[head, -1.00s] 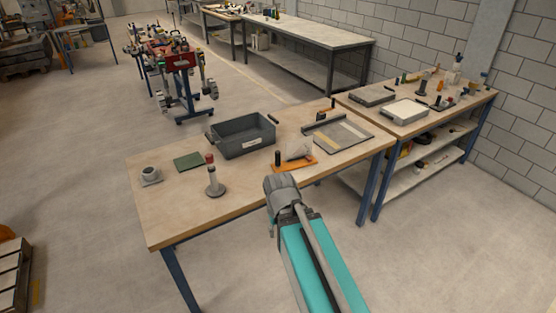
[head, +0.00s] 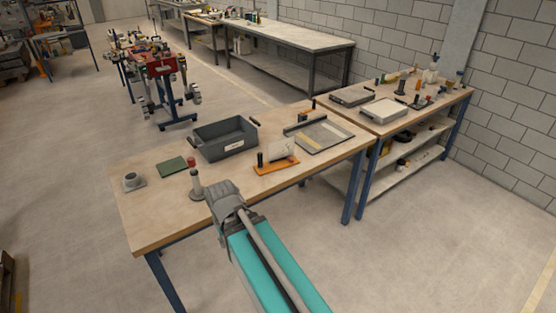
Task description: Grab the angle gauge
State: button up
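An orange base with an upright pale plate and a black knob, which looks like the angle gauge (head: 276,167), stands on the wooden workbench in the head view, right of its middle. Its markings are too small to read. My arm reaches up from the bottom of the picture, its teal link ending in a grey joint in front of the bench's near edge, left of and nearer than the gauge. My gripper's fingers cannot be seen. The gauge is uncovered and nothing touches it from my arm.
A second bench (head: 400,120) adjoins at right. Open floor lies in front.

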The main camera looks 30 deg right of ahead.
aim_at(284, 147)
jog(key=u, duration=0.1)
jog(key=i, duration=1)
jog(key=z, duration=0.05)
